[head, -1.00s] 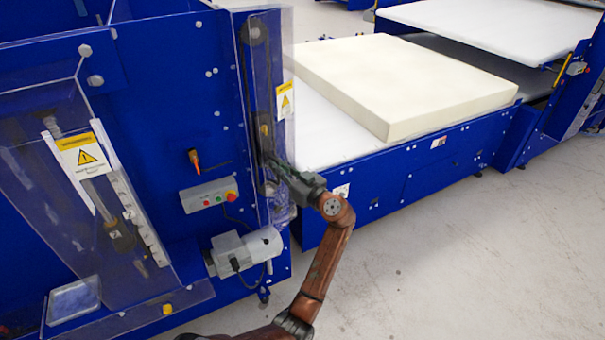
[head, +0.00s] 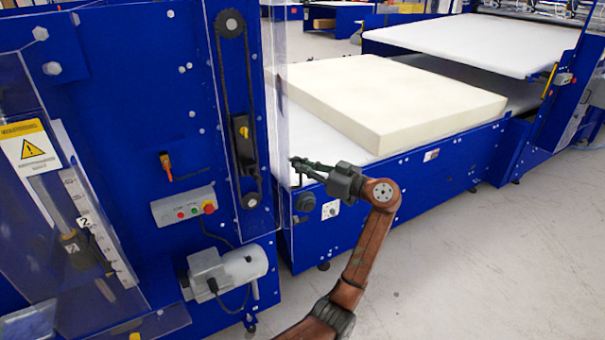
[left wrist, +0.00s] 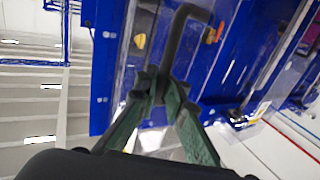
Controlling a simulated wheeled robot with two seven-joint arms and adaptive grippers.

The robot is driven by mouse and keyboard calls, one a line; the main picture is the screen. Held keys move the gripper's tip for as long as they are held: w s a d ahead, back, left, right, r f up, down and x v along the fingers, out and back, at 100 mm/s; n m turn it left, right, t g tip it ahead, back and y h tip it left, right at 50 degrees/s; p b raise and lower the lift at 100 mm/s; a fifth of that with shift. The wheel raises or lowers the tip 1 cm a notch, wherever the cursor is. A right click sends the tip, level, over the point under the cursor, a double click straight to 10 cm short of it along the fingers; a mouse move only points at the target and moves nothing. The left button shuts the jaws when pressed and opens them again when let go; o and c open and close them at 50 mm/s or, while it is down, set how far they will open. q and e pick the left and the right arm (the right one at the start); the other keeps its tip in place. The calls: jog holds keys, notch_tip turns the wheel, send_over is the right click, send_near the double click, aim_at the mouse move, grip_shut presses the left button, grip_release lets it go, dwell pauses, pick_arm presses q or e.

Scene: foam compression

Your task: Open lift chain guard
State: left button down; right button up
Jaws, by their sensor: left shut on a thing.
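The lift chain guard (head: 277,70) is a clear panel, seen nearly edge-on at the right edge of the blue lift frame in the head view. It stands swung out from the frame, and the chain (head: 221,95) with its sprockets shows uncovered to its left. My left gripper (head: 300,166) is at the guard's right side. In the left wrist view, the left gripper's green fingers (left wrist: 161,84) are shut on a dark bent handle (left wrist: 172,48) in front of the clear panel. My right gripper is out of view.
A cream foam block (head: 390,105) lies on the white conveyor bed behind my arm. The grey floor (head: 480,270) at right is clear.

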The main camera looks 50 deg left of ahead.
pick_arm(q)
jog(key=shift+w+d+f+b, duration=0.15)
jog(key=shift+w+b, duration=0.55)
jog(key=shift+w, duration=0.4)
jog(key=shift+d, duration=0.1)
jog(key=c, duration=2.1)
grip_release()
jog(key=shift+w+d, duration=0.15)
jog(key=shift+a, duration=0.25)
jog(key=v, duration=1.2)
